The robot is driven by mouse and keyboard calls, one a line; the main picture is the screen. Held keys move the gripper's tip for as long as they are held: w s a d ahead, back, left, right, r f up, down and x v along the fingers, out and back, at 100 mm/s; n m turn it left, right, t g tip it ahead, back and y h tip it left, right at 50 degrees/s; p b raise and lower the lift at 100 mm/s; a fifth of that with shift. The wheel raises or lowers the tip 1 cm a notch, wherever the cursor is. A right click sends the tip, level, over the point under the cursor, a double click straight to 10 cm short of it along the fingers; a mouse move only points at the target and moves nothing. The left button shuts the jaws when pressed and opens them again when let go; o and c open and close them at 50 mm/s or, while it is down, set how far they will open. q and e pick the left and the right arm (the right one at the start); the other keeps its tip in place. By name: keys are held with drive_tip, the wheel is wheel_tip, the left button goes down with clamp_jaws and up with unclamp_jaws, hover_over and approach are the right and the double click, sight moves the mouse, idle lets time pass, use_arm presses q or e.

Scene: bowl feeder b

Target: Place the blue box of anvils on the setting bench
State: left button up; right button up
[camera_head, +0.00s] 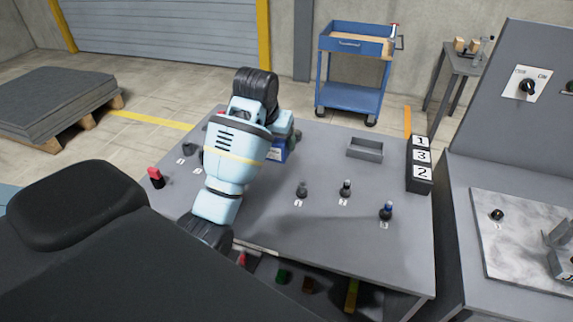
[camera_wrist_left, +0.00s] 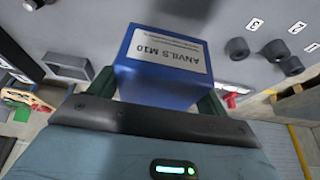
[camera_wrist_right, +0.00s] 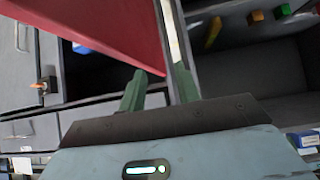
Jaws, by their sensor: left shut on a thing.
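My left gripper (camera_wrist_left: 155,90) is shut on the blue box (camera_wrist_left: 165,65), whose white label reads ANVILS M10. In the head view, the blue box (camera_head: 277,152) shows only partly behind my left arm, over the back left part of a grey table (camera_head: 330,235). I cannot tell whether it touches the table. Another grey bench (camera_head: 455,205) stands at the right; no sign tells which surface is the setting bench. My right gripper (camera_wrist_right: 158,90) shows only in the right wrist view, with fingers apart near a large red surface (camera_wrist_right: 100,30).
Several small dark tools, including one with a blue part (camera_head: 386,212), stand on the table. A grey tray (camera_head: 365,148) and a numbered black block (camera_head: 420,170) stand at its right side. A blue cart (camera_head: 350,75) stands behind.

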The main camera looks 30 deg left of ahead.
use_arm(q)
drive_tip(key=shift+w+f, duration=0.2)
drive_tip(key=shift+f, duration=4.35)
drive_tip(key=shift+f, duration=0.15)
drive_tip(key=o, duration=1.2)
drive_tip(key=shift+o, duration=0.2)
